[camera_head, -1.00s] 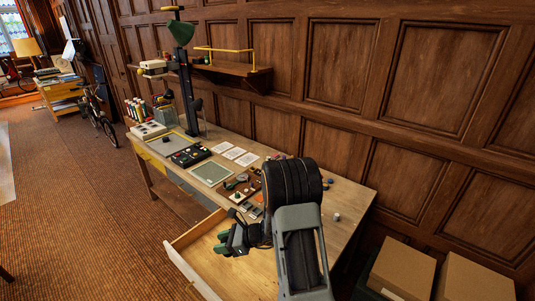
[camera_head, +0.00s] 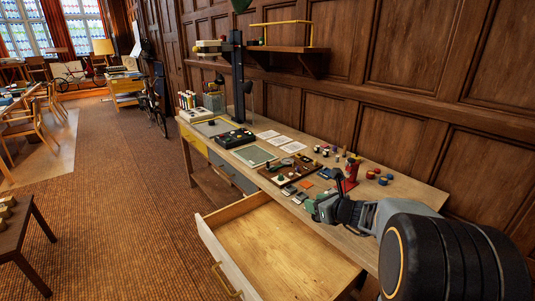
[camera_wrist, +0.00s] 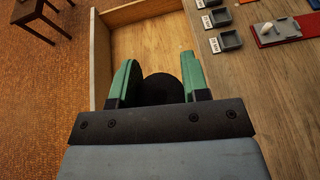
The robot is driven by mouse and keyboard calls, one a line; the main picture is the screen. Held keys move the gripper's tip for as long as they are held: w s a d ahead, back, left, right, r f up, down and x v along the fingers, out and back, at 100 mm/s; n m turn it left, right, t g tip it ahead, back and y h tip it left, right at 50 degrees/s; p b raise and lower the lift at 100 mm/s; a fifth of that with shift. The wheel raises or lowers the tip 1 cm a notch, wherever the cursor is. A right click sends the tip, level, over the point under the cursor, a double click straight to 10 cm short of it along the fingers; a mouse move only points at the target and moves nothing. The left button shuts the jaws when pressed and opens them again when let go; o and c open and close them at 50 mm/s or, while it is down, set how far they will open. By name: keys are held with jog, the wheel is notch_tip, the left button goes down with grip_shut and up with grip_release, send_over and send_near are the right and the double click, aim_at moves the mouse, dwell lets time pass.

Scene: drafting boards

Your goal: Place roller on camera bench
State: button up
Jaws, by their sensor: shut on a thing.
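My gripper (camera_head: 322,207) is near the front edge of the camera bench (camera_head: 415,189), at the right end of the open drawer. In the wrist view its two green fingers (camera_wrist: 160,68) are closed on a dark rounded thing (camera_wrist: 162,89), which I take to be the roller. Only its rounded dark top shows; the gripper body hides the rest. In the head view I cannot make the roller out against my dark wrist. The bench is a long wooden table against the panelled wall, with a black camera column (camera_head: 238,75) at its far end.
The drawer (camera_head: 285,240) is pulled out and looks empty. Small trays (camera_wrist: 230,40), a board of small parts (camera_head: 270,176), a red stand (camera_head: 351,172) and red and blue discs crowd the bench. Its right end is mostly bare. A dark stool (camera_head: 20,240) stands left.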

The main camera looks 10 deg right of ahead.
jog(key=shift+s+d+f+m+h+b, duration=0.1)
jog(key=shift+d+m+h+b, duration=0.25)
jog(key=shift+b, duration=0.35)
jog(key=shift+d+f, duration=0.1)
jog(key=shift+d, duration=0.35)
jog(key=d+f, duration=0.2)
jog(key=d, duration=0.2)
jog(key=w+d+f, duration=0.1)
jog(key=d+f, duration=0.2)
jog(key=d, duration=0.1)
jog(key=w+d+f, duration=0.1)
jog(key=d+f, duration=0.2)
jog(key=shift+w+d+f, duration=0.1)
jog(key=shift+w+d, duration=0.15)
jog(key=shift+d, duration=0.15)
jog(key=shift+w+d+f, duration=0.1)
jog(key=shift+d+f, duration=0.4)
jog(key=shift+f, duration=1.75)
jog(key=shift+b, duration=0.35)
